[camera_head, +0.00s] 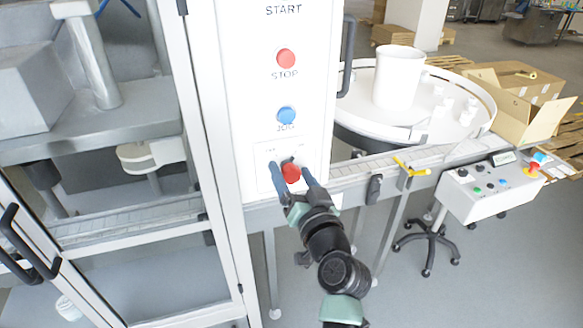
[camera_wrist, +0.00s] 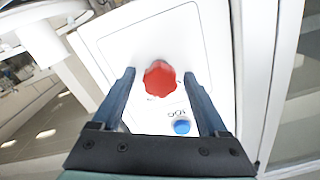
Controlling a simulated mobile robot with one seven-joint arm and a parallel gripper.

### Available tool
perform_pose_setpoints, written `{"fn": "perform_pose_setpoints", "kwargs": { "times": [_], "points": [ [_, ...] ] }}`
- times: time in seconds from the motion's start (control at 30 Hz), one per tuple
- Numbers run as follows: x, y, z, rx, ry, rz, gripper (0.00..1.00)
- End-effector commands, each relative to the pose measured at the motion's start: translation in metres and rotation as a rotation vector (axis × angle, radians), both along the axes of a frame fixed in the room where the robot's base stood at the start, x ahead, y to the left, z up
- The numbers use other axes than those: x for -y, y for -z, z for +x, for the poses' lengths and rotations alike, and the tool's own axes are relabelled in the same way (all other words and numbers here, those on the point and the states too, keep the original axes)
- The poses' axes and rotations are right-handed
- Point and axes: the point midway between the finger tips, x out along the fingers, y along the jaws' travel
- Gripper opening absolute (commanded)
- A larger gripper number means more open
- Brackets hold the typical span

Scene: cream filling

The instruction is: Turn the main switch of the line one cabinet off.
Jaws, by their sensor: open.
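The white line cabinet panel (camera_head: 240,110) stands upright in the middle of the head view. The main switch, a red knob (camera_head: 291,173), sits on a pale plate at the panel's lower part, below the blue JOG button (camera_head: 286,115). My gripper (camera_head: 289,166) is open, its two blue-grey fingers on either side of the knob in the head view. In the wrist view the red knob (camera_wrist: 159,78) lies between and slightly beyond the fingertips, with visible gaps on both sides. I cannot tell whether the fingers reach the knob's depth. The switch's position marks are too small to read.
A red STOP button (camera_head: 286,58) is higher on the panel. A dark handle (camera_head: 347,55) is on the panel's right. A glass-doored machine frame (camera_head: 190,120) stands left. A conveyor (camera_head: 340,178) and a control box (camera_head: 490,190) are to the right.

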Motion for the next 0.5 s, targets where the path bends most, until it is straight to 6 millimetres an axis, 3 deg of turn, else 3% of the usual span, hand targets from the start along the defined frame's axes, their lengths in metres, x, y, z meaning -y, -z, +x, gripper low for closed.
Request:
{"fn": "perform_pose_setpoints", "kwargs": {
  "times": [0.4, 0.5],
  "points": [
    [-0.0022, -0.0001, 0.0067, 0.0, 0.0, 0.0, 0.77],
    [-0.0021, -0.0002, 0.0067, 0.001, 0.0, 0.0, 0.61]
  ]
}}
